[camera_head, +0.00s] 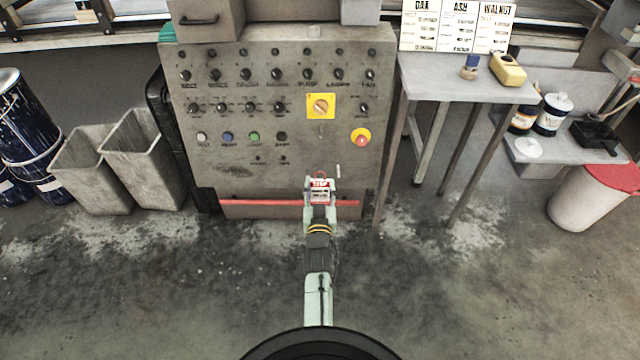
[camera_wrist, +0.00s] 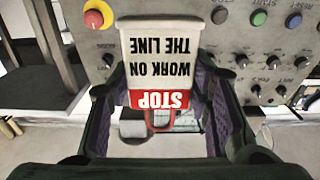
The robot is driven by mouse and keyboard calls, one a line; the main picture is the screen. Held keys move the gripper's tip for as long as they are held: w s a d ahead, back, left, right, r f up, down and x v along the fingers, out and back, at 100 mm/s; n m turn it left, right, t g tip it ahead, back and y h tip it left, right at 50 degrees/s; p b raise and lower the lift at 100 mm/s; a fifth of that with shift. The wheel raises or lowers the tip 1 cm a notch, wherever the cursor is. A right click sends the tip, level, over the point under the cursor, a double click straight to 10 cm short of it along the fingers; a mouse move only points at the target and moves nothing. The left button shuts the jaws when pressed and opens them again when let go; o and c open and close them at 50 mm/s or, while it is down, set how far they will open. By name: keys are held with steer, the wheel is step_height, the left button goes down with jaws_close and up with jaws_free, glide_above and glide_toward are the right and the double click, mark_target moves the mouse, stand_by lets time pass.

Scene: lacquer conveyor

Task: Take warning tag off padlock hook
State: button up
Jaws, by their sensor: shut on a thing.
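The warning tag (camera_wrist: 165,65) is a white plate with a red STOP band, seen upside down in the wrist view. It also shows small in the head view (camera_head: 320,186), in front of the lower control panel. My gripper (camera_head: 319,190) has its fingers on both sides of the tag and is shut on it; the wrist view shows both dark fingers (camera_wrist: 162,88). A red loop (camera_wrist: 155,126) shows at the tag's red end. I cannot tell whether it is the padlock's or the tag's own. No separate hook can be made out.
The grey control panel (camera_head: 215,135) carries knobs, buttons, a yellow-plated switch (camera_head: 320,106) and a red stop button (camera_head: 361,138). A red bar (camera_head: 255,202) crosses low behind my gripper. Grey bins (camera_head: 95,170) stand left and a metal table (camera_head: 470,80) right. Floor in front is clear.

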mark_target(320, 188)
steer(key=shift+s+p, duration=0.5)
steer(key=shift+s, duration=1.55)
